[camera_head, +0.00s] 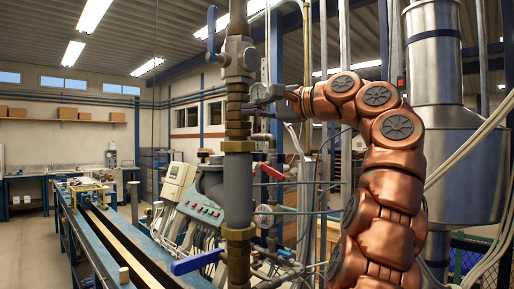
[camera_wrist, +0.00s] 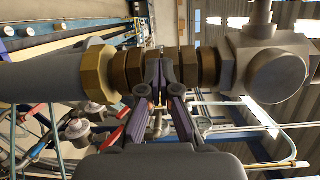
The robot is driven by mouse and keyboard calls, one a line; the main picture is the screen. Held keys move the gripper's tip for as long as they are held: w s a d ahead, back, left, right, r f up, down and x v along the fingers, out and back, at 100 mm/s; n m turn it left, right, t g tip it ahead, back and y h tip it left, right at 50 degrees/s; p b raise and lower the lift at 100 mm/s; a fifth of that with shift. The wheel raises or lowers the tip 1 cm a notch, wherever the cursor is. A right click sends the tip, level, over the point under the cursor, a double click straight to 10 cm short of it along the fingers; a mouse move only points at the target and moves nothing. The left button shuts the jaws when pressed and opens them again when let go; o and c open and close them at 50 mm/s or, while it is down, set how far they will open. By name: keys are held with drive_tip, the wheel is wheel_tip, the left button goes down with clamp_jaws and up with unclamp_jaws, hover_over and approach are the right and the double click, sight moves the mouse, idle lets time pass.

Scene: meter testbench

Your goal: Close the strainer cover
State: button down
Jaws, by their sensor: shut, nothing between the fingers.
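A vertical pipe line stands in front of my arm in the head view, with a grey fitting body (camera_head: 239,55) near its top. In the wrist view that body (camera_wrist: 262,45) lies on its side at the right, with a large round grey end (camera_wrist: 278,78) facing the camera. I cannot tell for sure which part is the strainer cover. Ringed brass-brown fittings (camera_head: 237,105) sit below the body. My gripper (camera_head: 255,104) is at these fittings, from the right. In the wrist view my gripper (camera_wrist: 160,76) is shut and empty, its fingertips in front of the brown rings (camera_wrist: 188,66); contact is unclear.
A blue valve handle (camera_head: 212,33) is at the top and another blue handle (camera_head: 196,262) is low on the pipe. A red lever (camera_head: 272,172) is right of the pipe. A control box (camera_head: 200,212) stands behind. A large metal tank (camera_head: 435,60) is at the right.

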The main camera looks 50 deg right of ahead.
drive_tip(key=w+d+f+m+p, duration=0.1)
drive_tip(key=d+f+p, duration=0.1)
drive_tip(key=d+f, duration=0.35)
drive_tip(key=d+f+t+p, duration=0.1)
drive_tip(key=d+f+p, duration=0.1)
drive_tip(key=d, duration=0.6)
drive_tip(key=w+d+f+m+p, duration=0.1)
drive_tip(key=d+f+p, duration=0.15)
drive_tip(key=d, duration=0.35)
drive_tip(key=w+a+b, duration=0.2)
drive_tip(key=w+a, duration=0.3)
drive_tip(key=w, duration=0.4)
drive_tip(key=shift+w+a+r+b, duration=0.25)
drive_tip(key=shift+a+r+b, duration=0.05)
drive_tip(key=shift+r, duration=0.15)
drive_tip(key=shift+a+r, duration=0.1)
